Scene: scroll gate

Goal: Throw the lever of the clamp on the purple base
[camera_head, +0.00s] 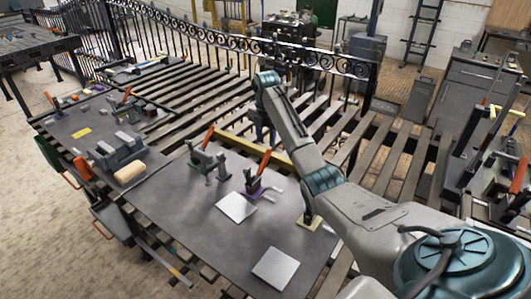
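The clamp on the purple base (253,187) stands on the dark table, right of its middle. Its orange-red lever (265,161) stands up, tilted slightly to the right. My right arm reaches over from the lower right, bends at a teal joint and hangs down behind the lever. My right gripper (269,142) is at the low end of this arm, close to the lever's top. Its fingers are too small and dark to tell whether they are open or touch the lever. My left gripper is not in view.
Another clamp (208,158) with a raised orange lever stands just left. Two pale plates (236,207) (275,268) lie in front. A dark part on a yellowish base (308,223) sits below my arm, partly hidden. A grey vise-like block (118,150) stands left.

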